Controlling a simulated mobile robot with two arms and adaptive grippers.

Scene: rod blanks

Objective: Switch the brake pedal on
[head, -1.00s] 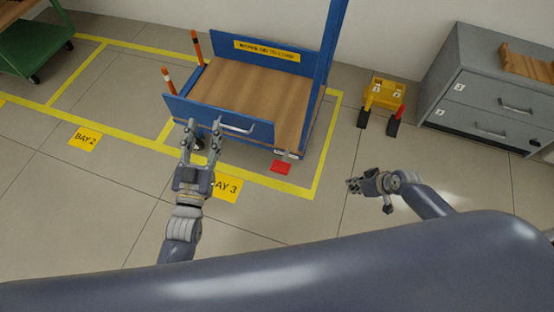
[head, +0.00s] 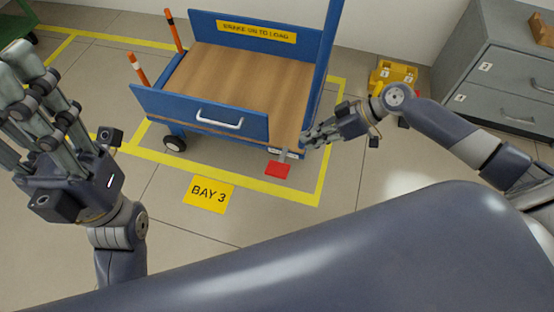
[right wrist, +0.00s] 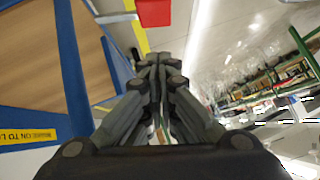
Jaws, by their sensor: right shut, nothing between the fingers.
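The red brake pedal (head: 277,170) sticks out low at the front right corner of the blue cart (head: 200,108), above the yellow floor line. It also shows at the top of the right wrist view (right wrist: 155,12). My right gripper (head: 308,137) is shut and empty, a little above and to the right of the pedal, near the cart's corner post. It appears apart from the pedal. My left gripper (head: 28,95) is raised at the far left, large in the head view, with its fingers apart and nothing seen between them.
The cart's wooden deck (head: 245,80) is empty. A sign (head: 256,32) on its back panel reads "BRAKE ON TO LOAD". A yellow BAY 3 floor mark (head: 209,194) lies in front. A grey cabinet (head: 500,75) and a yellow box (head: 392,75) stand at right.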

